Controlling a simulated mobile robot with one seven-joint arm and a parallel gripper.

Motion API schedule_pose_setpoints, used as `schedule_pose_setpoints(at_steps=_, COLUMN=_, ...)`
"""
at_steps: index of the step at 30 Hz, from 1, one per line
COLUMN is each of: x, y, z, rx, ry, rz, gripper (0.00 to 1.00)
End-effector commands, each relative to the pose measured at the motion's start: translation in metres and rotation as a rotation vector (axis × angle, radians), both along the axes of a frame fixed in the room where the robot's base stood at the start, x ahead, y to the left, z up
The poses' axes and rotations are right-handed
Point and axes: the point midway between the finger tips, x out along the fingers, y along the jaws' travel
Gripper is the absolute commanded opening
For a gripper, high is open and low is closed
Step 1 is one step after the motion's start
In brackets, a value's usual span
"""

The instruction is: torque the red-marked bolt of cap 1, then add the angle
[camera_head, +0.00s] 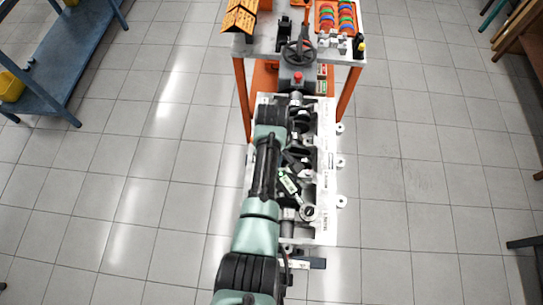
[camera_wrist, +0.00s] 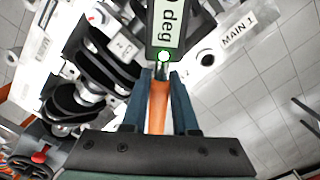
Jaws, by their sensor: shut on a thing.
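My gripper (camera_wrist: 158,92) is shut on the orange handle of a torque wrench (camera_wrist: 158,110). A plate marked MAIN 1 (camera_wrist: 237,33) is right of the display in the wrist view. The wrench's working end is outside the wrist view. I cannot make out the red-marked bolt or whether the wrench sits on it.
The engine block (camera_head: 325,150) with its dark crankshaft (camera_wrist: 85,62) lies below my arm. Behind it stands a bench (camera_head: 265,42) with orange legs, a handwheel (camera_head: 298,53) and a tray (camera_head: 325,15) of coloured parts. A blue shelf (camera_head: 60,60) stands far left.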

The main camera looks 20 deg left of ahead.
Motion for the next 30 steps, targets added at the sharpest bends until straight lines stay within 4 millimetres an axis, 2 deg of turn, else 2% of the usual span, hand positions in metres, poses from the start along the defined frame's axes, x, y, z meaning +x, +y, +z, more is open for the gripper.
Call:
schedule_pose_setpoints(at_steps=1, x=0.0063, y=0.0007, z=0.0043, rx=0.003, ry=-0.015, rz=-0.006, gripper=0.0)
schedule_pose_setpoints(at_steps=30, x=0.0113, y=-0.0023, z=0.0047, rx=0.004, ry=-0.016, rz=-0.043, gripper=0.0)
